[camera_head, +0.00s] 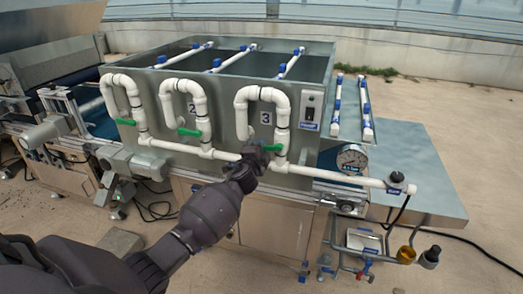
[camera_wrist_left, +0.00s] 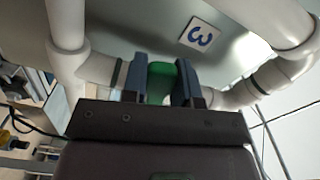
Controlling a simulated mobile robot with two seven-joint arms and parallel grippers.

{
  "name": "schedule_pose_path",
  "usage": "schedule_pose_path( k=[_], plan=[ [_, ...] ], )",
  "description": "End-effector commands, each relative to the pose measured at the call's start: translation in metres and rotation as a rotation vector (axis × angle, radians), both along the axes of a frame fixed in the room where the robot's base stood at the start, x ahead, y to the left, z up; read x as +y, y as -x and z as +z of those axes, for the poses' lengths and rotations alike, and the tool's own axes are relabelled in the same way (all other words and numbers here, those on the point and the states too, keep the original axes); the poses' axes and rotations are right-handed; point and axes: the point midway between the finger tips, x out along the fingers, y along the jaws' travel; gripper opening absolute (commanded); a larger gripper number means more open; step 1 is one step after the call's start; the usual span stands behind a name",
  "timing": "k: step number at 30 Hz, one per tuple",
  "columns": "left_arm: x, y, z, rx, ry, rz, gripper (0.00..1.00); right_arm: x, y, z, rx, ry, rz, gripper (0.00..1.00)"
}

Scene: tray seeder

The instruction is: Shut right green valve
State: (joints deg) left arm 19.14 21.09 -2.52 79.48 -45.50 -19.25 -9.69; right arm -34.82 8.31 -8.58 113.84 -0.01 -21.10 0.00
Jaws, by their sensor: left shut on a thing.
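The right green valve handle (camera_head: 273,148) is on the white pipe below the number 3 label, on the front of the grey tank. It points left along the pipe. My left gripper (camera_head: 257,147) is at the handle's left end. In the left wrist view the left gripper (camera_wrist_left: 160,84) has its two blue-grey fingers on either side of the green handle (camera_wrist_left: 160,76), shut on it. The gripper hides part of the handle. My right gripper is not in view.
The middle green valve (camera_head: 190,132) and left green valve (camera_head: 125,122) are on similar pipe loops to the left. A long white pipe (camera_head: 340,178) runs below the valves.

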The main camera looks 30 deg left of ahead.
Motion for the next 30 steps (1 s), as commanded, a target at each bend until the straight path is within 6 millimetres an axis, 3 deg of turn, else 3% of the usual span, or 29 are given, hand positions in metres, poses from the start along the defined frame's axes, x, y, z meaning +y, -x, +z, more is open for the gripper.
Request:
schedule_pose_path(
  k=[12,30],
  plan=[
    [0.001,0.000,0.015,0.049,-0.214,-0.002,0.00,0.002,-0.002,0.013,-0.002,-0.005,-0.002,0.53],
    [0.002,0.000,0.018,0.059,-0.262,0.000,0.00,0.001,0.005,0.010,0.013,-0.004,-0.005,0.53]
  ],
)
